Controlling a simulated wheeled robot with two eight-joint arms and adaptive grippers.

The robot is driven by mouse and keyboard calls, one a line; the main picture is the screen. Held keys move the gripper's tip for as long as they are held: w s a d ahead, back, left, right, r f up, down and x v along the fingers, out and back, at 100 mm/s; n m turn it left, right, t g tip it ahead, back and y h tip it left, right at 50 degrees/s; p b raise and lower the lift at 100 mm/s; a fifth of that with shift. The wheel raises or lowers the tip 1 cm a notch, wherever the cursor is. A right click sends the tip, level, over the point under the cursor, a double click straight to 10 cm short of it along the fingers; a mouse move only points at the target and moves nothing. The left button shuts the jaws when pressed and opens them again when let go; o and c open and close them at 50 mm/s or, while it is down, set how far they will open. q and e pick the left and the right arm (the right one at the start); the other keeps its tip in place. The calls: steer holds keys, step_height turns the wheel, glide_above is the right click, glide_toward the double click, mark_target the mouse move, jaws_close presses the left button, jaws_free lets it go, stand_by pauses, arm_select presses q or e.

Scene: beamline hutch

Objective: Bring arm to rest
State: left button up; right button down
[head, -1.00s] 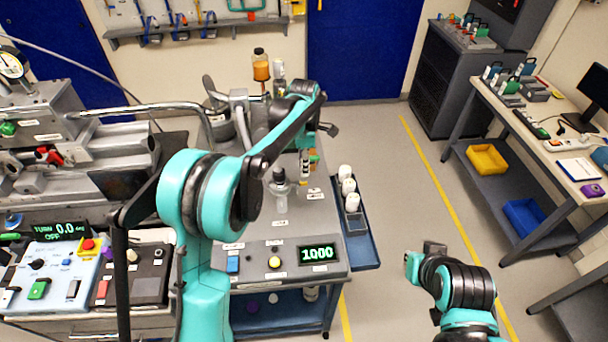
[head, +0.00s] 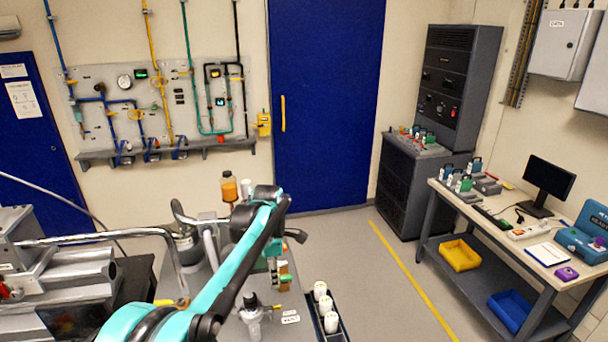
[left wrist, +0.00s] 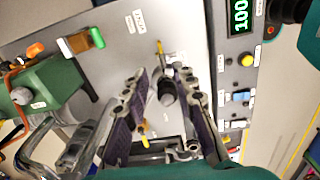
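My left arm (head: 225,270) reaches from the bottom of the head view over the grey bench, with its wrist bent at the far end. Its gripper is mostly hidden behind the forearm there. In the left wrist view the left gripper (left wrist: 161,76) is open, its two dark finger pads apart with nothing held. A black-capped fitting (left wrist: 166,92) shows between the fingers, below them on the bench; I cannot tell how far. The same fitting stands on the bench in the head view (head: 251,304). My right arm and gripper are out of view.
An orange-filled bottle (head: 229,188) stands behind the wrist. White-capped containers sit in a dark tray (head: 336,322) at the bench's right edge. Metal pipework (head: 100,237) lies left of the arm. Open floor (head: 370,275) separates the bench from the right table (head: 525,240).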

arm_select(q)
steer(key=s+a+m+t+b, duration=0.2)
steer(key=s+m+b, duration=0.1)
steer(key=s+m, duration=0.4)
steer(key=s+a+m+t+b, duration=0.2)
steer(key=s+m, duration=0.2)
steer(key=s, duration=0.5)
steer(key=s+a+f+m+t+b, duration=0.2)
steer(key=s+f+m+t+b, duration=0.1)
steer(key=s+f+m, duration=0.6)
steer(key=s+f, duration=0.1)
steer(key=s, duration=0.2)
steer(key=shift+a+m+b, duration=0.25)
steer(key=shift+m+b, duration=0.15)
steer(key=shift+f, duration=0.15)
stand_by(0.5)
